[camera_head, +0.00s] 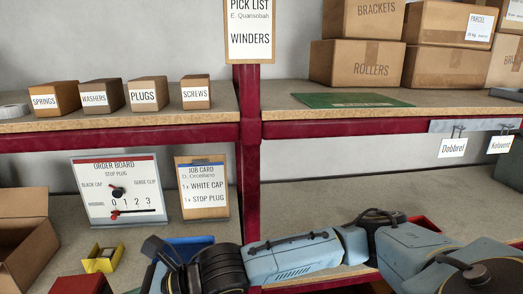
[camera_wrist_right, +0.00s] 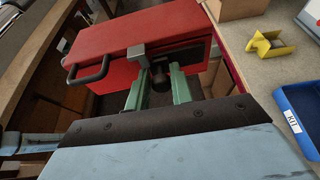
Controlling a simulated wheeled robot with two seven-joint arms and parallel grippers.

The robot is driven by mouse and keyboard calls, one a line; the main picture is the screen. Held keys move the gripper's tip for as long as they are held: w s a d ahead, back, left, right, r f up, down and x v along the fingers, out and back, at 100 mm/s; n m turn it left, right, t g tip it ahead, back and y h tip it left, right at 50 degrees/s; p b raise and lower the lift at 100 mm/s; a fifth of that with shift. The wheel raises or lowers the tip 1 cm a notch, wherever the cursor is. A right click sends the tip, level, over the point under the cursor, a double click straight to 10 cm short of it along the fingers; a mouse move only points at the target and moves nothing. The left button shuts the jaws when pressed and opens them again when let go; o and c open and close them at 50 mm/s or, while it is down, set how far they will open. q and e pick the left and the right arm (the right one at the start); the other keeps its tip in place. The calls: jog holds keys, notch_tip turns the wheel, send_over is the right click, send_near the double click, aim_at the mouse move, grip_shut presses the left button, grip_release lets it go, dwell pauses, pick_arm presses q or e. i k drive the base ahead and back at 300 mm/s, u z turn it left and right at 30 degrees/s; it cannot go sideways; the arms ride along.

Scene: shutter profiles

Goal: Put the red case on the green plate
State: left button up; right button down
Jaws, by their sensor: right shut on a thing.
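The red case (camera_wrist_right: 140,38) is a box with a black handle on its left side in the right wrist view. My right gripper (camera_wrist_right: 158,78) is shut on the near side of the case; a dark part shows between its fingers, and the exact grip is partly hidden. In the head view, part of what appears to be the same case (camera_head: 82,285) shows at the bottom left, cut off by the frame edge. The green plate (camera_head: 345,100) lies flat on the upper right shelf, with nothing on it. My left gripper is not in view.
Cardboard boxes (camera_head: 358,63) stand behind the plate. A red upright (camera_head: 246,150) divides the shelves. Small labelled boxes (camera_head: 148,94) stand on the upper left shelf. Near the case are a yellow holder (camera_head: 103,258), a blue tray (camera_wrist_right: 296,122) and an open carton (camera_head: 25,230).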

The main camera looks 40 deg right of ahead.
aim_at(345, 100)
jog(key=u, duration=1.7)
jog(key=k, duration=1.45)
jog(key=z, duration=1.25)
